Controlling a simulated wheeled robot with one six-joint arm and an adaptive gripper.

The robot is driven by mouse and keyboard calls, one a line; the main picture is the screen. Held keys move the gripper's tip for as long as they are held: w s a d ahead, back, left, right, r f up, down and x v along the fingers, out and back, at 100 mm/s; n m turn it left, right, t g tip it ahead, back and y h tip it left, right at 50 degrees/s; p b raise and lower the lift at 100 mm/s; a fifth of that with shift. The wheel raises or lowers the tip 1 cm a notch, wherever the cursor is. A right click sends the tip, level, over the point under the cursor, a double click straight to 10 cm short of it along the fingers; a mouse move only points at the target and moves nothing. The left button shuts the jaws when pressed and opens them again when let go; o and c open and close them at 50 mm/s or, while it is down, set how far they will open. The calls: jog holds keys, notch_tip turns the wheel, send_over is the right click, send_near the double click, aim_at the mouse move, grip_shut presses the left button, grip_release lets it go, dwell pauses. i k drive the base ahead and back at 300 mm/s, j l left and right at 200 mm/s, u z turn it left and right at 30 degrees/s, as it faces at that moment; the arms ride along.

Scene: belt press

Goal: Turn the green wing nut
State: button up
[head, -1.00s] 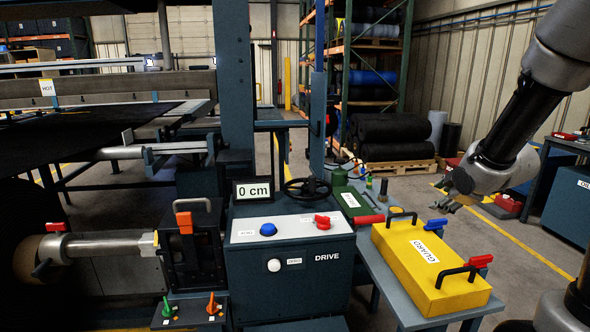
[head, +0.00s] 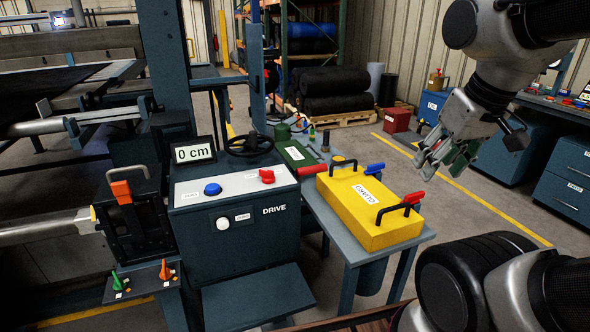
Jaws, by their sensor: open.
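The green wing nut (head: 117,281) stands upright on a small dark shelf at the lower left of the head view, below the black clamp block. An orange wing nut (head: 165,270) stands to its right on the same shelf. My gripper (head: 430,165) is at the upper right, open and empty, with its fingers pointing down and left. It is in the air beyond the yellow guard, far to the right of the green wing nut and touching nothing.
The drive cabinet (head: 238,235) and a table with the yellow guard (head: 368,212) stand between my gripper and the shelf. Floor with yellow lines lies open at right.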

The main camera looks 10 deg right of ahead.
aim_at(119, 284)
jog(key=u, duration=1.35)
jog(key=i+j, duration=0.3)
jog(key=j, duration=0.15)
jog(key=i+j, duration=0.3)
jog(key=j, duration=0.15)
jog(key=j+u, duration=0.05)
